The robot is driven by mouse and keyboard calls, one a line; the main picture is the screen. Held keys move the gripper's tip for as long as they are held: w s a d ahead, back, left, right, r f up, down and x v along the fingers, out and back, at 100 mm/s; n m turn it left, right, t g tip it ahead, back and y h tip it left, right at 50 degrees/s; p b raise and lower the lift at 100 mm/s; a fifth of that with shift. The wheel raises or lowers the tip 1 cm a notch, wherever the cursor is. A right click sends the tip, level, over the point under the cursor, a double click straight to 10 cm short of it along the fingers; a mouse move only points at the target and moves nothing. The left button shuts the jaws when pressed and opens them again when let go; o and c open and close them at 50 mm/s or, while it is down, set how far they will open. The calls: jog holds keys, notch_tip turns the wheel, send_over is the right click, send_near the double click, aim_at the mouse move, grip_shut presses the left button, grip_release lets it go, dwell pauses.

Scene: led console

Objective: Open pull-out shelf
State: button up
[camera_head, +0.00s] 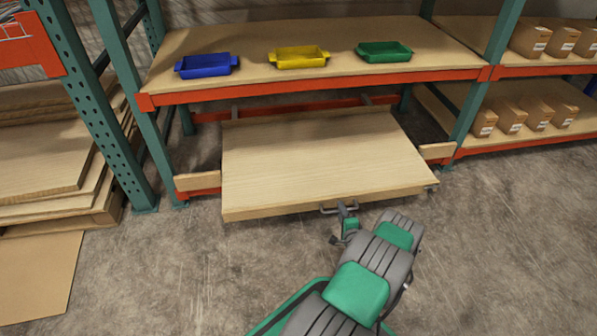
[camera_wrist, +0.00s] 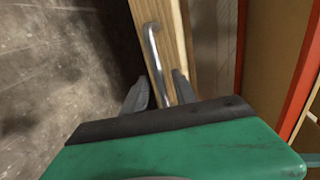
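The pull-out shelf (camera_head: 315,155) is a light wooden board low in the rack. Its front edge stands out past the rack's front posts, with a gap behind its back edge. A metal bar handle (camera_head: 335,208) sits on its front edge, and it also shows in the wrist view (camera_wrist: 153,50). My gripper (camera_head: 345,212) is at the handle. In the wrist view, its two grey fingers (camera_wrist: 160,92) are apart, with the near end of the handle between them and space visible beside the bar. Whether a finger touches the bar is unclear.
Blue (camera_head: 207,66), yellow (camera_head: 299,57) and green (camera_head: 384,52) trays stand on the fixed shelf above. Cardboard boxes (camera_head: 535,112) fill the right rack. Wooden boards (camera_head: 45,165) are stacked at left. The concrete floor (camera_head: 500,240) in front is clear.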

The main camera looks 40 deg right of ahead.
jog(key=p+v, duration=0.3)
jog(key=v, duration=0.5)
jog(key=w+a+r+n+y+p, duration=0.3)
jog(key=w+r+n+p, duration=0.1)
jog(key=w+r, duration=0.3)
jog(key=w+a+r+n+y+p, duration=0.3)
jog(key=w+r, duration=0.4)
jog(key=r, duration=0.4)
jog(key=shift+w+a+r+n+y+p, duration=0.25)
jog(key=shift+n+y+p, duration=0.45)
jog(key=shift+n, duration=0.5)
